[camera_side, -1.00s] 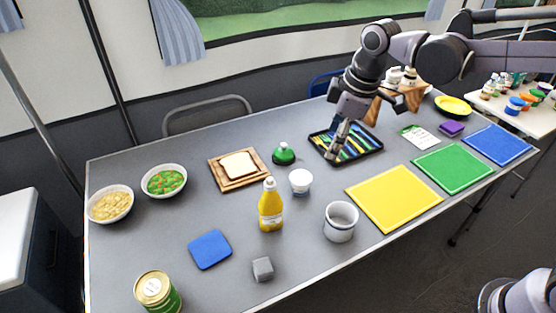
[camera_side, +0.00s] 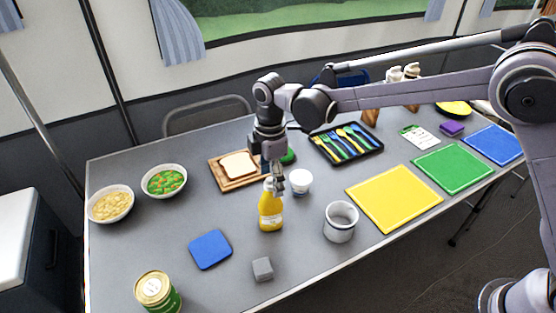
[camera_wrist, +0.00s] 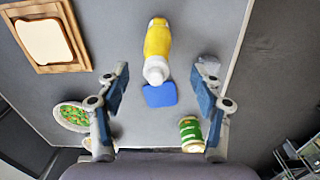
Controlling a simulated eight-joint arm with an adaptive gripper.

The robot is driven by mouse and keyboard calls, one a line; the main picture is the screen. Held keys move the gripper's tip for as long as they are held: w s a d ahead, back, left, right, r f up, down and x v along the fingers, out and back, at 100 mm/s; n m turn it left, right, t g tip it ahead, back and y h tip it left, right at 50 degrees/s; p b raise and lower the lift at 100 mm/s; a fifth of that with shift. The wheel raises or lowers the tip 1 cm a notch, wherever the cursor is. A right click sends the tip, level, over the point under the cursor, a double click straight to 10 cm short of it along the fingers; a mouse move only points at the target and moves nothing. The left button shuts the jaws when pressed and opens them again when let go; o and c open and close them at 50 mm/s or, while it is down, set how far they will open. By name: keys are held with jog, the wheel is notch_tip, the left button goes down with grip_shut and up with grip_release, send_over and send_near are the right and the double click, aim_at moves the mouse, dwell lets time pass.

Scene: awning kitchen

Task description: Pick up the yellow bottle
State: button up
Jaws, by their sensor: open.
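The yellow bottle (camera_side: 270,212) with a white cap stands upright near the middle of the grey table. In the wrist view the bottle (camera_wrist: 158,40) lies between and beyond the two fingers, its white cap towards me. My gripper (camera_side: 275,184) is at the height of the bottle's top in the side view, with its fingers overlapping the cap. In the wrist view my gripper (camera_wrist: 162,88) is open and empty, fingers wide apart on either side. I cannot tell whether a finger touches the bottle.
A white cup (camera_side: 301,181) and a mug (camera_side: 341,222) stand right of the bottle. A bread board (camera_side: 228,182) and a mostly hidden green object (camera_side: 289,157) are behind it. A blue square (camera_side: 210,249) and grey cube (camera_side: 263,269) lie in front, with a can (camera_side: 158,292) further left.

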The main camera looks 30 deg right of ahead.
aim_at(271, 194)
jog(key=shift+w+f, duration=0.15)
jog(key=shift+f, duration=1.55)
jog(key=shift+w+f, duration=0.1)
jog(key=shift+f, duration=1.6)
grip_shut()
